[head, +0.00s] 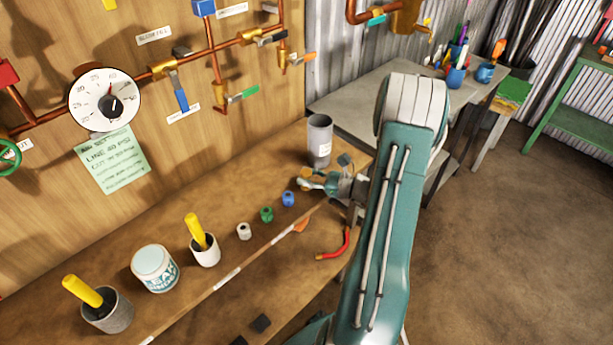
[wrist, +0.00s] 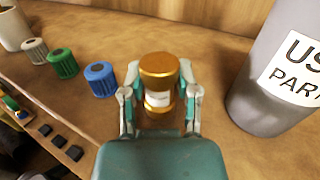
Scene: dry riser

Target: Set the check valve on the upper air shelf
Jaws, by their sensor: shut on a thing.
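A brass cylinder with a pale band, which looks like the check valve (wrist: 159,65), stands upright between the fingers of my gripper (wrist: 160,76) in the wrist view. The fingers are shut on its two sides. In the head view my gripper (head: 318,183) is low over the right end of the wooden bench (head: 185,222), and the valve is small and partly hidden there. I cannot tell whether its base touches the wood. No shelf marked as the upper air shelf can be made out.
A grey cup (head: 319,140) stands close beside my gripper. Blue (head: 288,199), green (head: 266,214) and pale (head: 243,231) caps stand in a row to the left. A red-handled tool (head: 335,246) lies near the front edge. Copper pipes and a gauge (head: 104,98) are on the wall.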

